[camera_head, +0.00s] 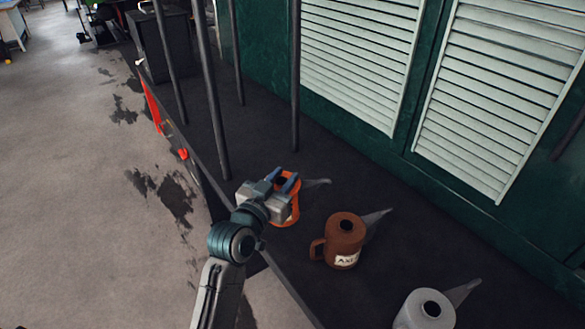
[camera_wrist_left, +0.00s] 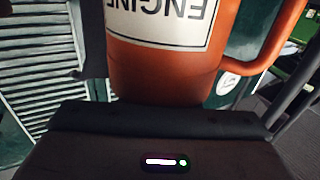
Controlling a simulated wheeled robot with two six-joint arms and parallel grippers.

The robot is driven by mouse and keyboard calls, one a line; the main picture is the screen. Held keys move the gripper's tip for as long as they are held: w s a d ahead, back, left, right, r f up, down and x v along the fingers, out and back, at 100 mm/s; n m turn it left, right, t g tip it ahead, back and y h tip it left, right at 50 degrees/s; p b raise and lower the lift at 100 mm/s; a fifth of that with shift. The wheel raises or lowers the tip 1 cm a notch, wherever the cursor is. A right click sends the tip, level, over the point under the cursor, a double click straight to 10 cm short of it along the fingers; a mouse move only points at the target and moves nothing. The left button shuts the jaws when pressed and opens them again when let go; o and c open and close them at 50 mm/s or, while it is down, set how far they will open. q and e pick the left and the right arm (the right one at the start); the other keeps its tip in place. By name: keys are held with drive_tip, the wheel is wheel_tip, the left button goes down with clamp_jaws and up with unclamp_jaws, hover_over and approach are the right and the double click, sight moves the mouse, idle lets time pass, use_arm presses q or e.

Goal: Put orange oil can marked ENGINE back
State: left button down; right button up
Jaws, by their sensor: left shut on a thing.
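The orange oil can (camera_head: 284,205) with a grey spout is at the dark ledge (camera_head: 262,150), left of the other cans. My left gripper (camera_head: 287,182) is shut on it, its fingers around the can's upper part. In the left wrist view the orange can (camera_wrist_left: 160,75) fills the middle, with a white label reading ENGINE upside down and its handle at the right. I cannot tell whether the can's base touches the ledge. My right gripper is not in view.
A brown can (camera_head: 345,238) with a partly readable label and a grey can (camera_head: 425,311) stand on the ledge to the right. Dark posts (camera_head: 209,90) rise along the ledge. A green wall with white louvres (camera_head: 365,52) stands behind. Grey floor lies left.

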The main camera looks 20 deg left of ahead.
use_arm(q)
drive_tip(key=w+f+p, duration=0.2)
drive_tip(key=w+f, duration=0.2)
drive_tip(key=w, duration=0.5)
drive_tip(key=shift+a+f+p, duration=0.2)
drive_tip(key=shift+a+p, duration=0.15)
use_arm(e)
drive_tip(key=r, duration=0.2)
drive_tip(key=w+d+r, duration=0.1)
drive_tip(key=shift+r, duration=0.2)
use_arm(q)
drive_tip(key=shift+f, duration=0.1)
drive_tip(key=c, duration=1.1)
unclamp_jaws()
drive_tip(key=shift+s, duration=0.1)
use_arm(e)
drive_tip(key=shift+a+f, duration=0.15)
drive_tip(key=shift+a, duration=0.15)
